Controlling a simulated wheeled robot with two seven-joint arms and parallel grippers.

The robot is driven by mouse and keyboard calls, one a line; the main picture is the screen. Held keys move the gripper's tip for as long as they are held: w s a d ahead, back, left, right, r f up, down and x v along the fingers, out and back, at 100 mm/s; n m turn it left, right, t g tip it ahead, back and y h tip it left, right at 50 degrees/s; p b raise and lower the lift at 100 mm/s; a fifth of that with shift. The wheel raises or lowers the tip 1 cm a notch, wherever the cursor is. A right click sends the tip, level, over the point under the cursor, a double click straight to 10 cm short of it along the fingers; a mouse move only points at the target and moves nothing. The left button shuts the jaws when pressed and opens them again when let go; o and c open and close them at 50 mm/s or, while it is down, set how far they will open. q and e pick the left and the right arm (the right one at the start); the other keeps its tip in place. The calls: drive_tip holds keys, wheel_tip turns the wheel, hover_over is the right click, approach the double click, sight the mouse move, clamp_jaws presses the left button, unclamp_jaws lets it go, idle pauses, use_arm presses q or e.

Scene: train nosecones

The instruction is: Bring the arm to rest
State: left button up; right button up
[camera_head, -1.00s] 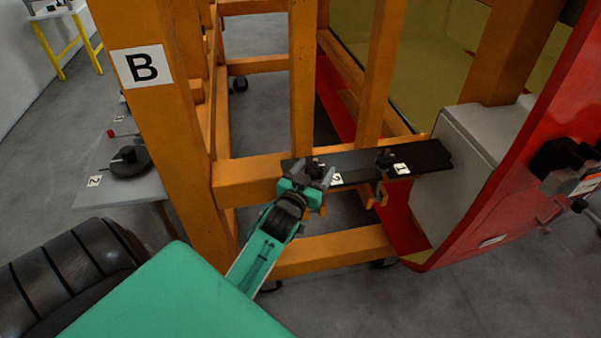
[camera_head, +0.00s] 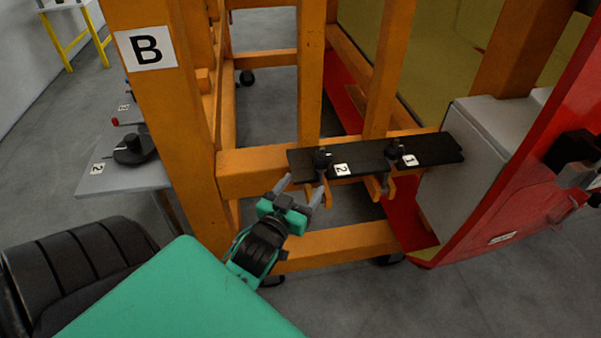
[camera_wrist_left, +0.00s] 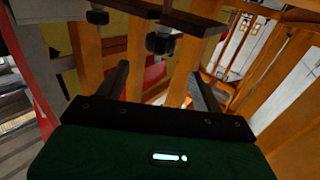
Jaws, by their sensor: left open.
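My left gripper (camera_head: 299,190) is green with grey fingers. It is open and empty, in front of and a little below the black plate (camera_head: 372,159) on the orange frame. In the left wrist view its two fingers (camera_wrist_left: 158,88) stand wide apart with nothing between them. The plate carries a dark clamp at label 2 (camera_head: 322,160) and another at label 1 (camera_head: 393,151). In the left wrist view, a dark knob (camera_wrist_left: 160,43) under the plate shows beyond the fingers. My right gripper is not in view.
The orange frame (camera_head: 165,120) with sign B stands close ahead. A red nosecone (camera_head: 520,200) with a grey box (camera_head: 475,155) is at the right. A grey side table (camera_head: 120,178) with a black round part (camera_head: 133,150) stands at the left. Floor below the frame is clear.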

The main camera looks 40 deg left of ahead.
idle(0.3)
